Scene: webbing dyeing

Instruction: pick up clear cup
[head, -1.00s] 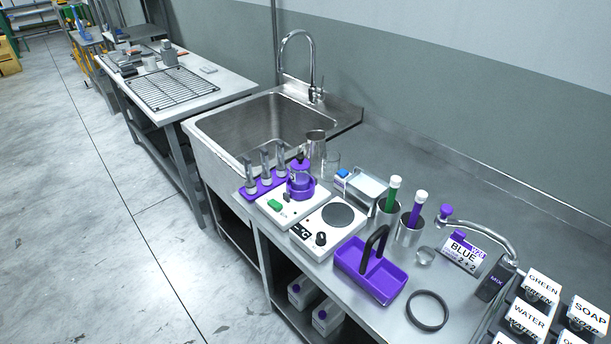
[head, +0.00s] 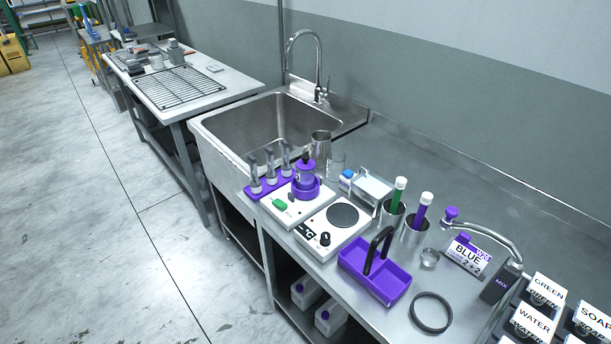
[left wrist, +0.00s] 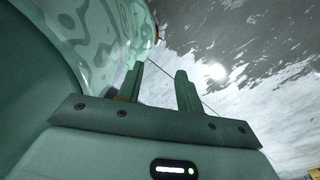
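A small clear cup (head: 429,258) stands on the steel counter, right of the purple caddy and left of the BLUE label sign. A taller clear glass beaker (head: 337,163) stands farther back near the sink. My left gripper (left wrist: 160,68) shows only in the left wrist view, with its two fingers apart and nothing between them. Bare floor and part of my own body show behind it. No gripper is in the head view, and my right gripper is not seen.
A purple caddy (head: 375,272) with a black handle, a black ring (head: 431,327) and two steel cups holding green and purple tools surround the small cup. A curved spout (head: 484,231) rises to its right. A hot plate (head: 333,227) and sink (head: 262,130) lie left.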

